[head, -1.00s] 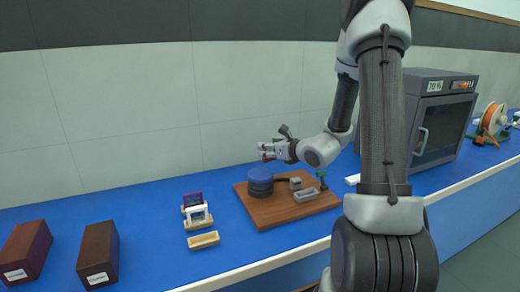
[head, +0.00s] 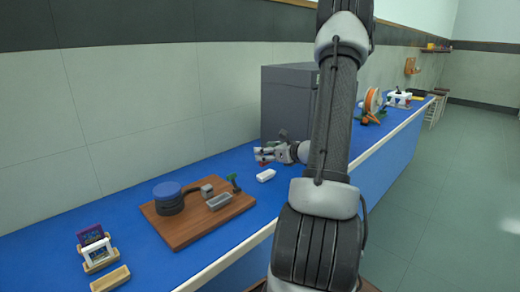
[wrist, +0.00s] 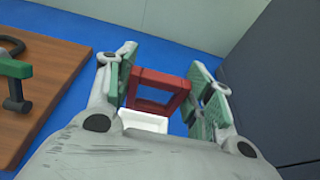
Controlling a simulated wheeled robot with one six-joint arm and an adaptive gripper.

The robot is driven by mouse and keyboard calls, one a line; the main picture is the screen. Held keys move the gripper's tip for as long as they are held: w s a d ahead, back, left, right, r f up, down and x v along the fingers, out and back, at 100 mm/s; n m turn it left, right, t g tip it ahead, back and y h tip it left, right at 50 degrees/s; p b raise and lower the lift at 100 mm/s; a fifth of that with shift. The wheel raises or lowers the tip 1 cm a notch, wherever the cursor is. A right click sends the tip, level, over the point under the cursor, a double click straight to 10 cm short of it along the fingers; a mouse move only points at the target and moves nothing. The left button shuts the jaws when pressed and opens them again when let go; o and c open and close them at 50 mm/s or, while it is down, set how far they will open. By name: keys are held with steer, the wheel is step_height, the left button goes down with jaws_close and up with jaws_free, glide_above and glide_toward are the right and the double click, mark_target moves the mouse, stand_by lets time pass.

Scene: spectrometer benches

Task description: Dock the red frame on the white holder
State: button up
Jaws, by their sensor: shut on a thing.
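My gripper (head: 264,154) is over the blue bench, left of the grey oven-like box. In the wrist view my gripper (wrist: 160,92) has its green-padded fingers on both sides of the red frame (wrist: 161,77), shut on it. The white holder (head: 266,175) is a small block on the bench, just below and in front of the gripper. In the wrist view the holder (wrist: 143,122) shows partly behind the frame's lower edge; whether they touch I cannot tell.
A wooden board (head: 185,235) with a blue-topped round device (head: 168,190) lies left of the holder. The grey box (head: 288,103) stands close on the right. Purple and white frames (head: 95,245) stand at the lower left. Blue bench is bare around the holder.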

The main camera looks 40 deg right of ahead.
mark_target(266, 162)
steer(key=shift+f, duration=2.25)
steer(key=shift+s, duration=0.1)
steer(key=shift+f, duration=0.55)
steer(key=o, duration=0.8)
steer(key=shift+v, duration=5.45)
